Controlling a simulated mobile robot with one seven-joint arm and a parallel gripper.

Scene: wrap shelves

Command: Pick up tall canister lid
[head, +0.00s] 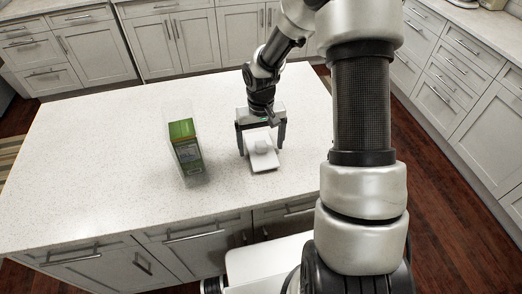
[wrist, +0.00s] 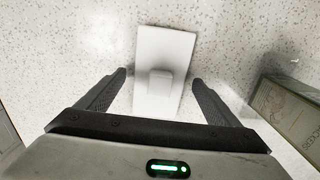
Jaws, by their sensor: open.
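The white rectangular lid (head: 263,160) lies on the island counter with a raised knob in its middle. The tall clear canister (head: 187,148), with a green box inside, stands left of the lid. Its side shows at the right of the wrist view (wrist: 300,110).
The speckled white countertop (head: 90,150) is otherwise bare, with wide free room left of the canister. The counter's front edge lies close below the lid and canister. Cabinets (head: 470,60) line the back and right, across a wooden floor.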

